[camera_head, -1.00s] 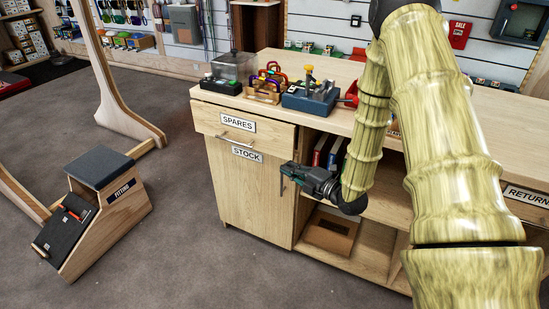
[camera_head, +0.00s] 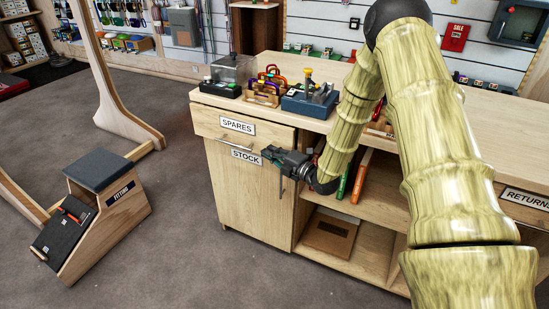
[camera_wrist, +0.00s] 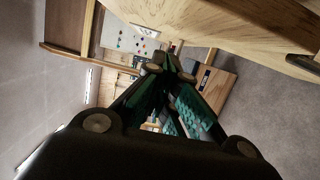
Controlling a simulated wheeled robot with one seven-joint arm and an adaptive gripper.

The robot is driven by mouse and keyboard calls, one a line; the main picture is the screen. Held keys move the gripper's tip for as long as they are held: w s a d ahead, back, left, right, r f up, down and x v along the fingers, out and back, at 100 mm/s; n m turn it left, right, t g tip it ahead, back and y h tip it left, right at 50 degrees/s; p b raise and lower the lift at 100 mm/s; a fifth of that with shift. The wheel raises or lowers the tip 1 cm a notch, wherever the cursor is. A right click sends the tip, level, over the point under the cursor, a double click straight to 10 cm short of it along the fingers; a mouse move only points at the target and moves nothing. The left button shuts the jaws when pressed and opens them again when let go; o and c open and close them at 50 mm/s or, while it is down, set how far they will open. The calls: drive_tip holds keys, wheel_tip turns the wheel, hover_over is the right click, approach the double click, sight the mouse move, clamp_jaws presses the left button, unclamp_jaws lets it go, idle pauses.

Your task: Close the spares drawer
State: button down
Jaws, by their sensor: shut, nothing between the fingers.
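The spares drawer (camera_head: 205,120) is the light wood drawer at the top left of the counter, with a white SPARES label (camera_head: 238,126) and a bar handle. My gripper (camera_head: 268,151) is shut and empty, just below the drawer's right part, in front of the stock door's (camera_head: 240,195) upper right. I cannot tell whether it touches anything. In the wrist view the dark, green-padded fingertips (camera_wrist: 167,64) meet, with a wood panel (camera_wrist: 225,22) close at the upper right.
The countertop (camera_head: 400,110) carries a clear-lidded box (camera_head: 232,72), a crate of carabiners (camera_head: 266,90) and a blue device (camera_head: 310,101). Open shelves with books (camera_head: 361,176) lie right of the stock door. A fitting stool (camera_head: 110,215) stands left; floor between is clear.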

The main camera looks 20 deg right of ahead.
sight(281, 140)
drive_tip(key=shift+w+d, duration=0.7)
drive_tip(key=shift+d, duration=0.15)
drive_tip(key=shift+d+f, duration=0.1)
drive_tip(key=w+d+b, duration=0.1)
drive_tip(key=d, duration=0.1)
drive_tip(key=w+d, duration=0.1)
drive_tip(key=w, duration=0.1)
drive_tip(key=shift+d+b, duration=0.4)
drive_tip(key=shift+w+d+r, duration=0.1)
drive_tip(key=shift+w+r, duration=0.05)
drive_tip(key=shift+r, duration=0.1)
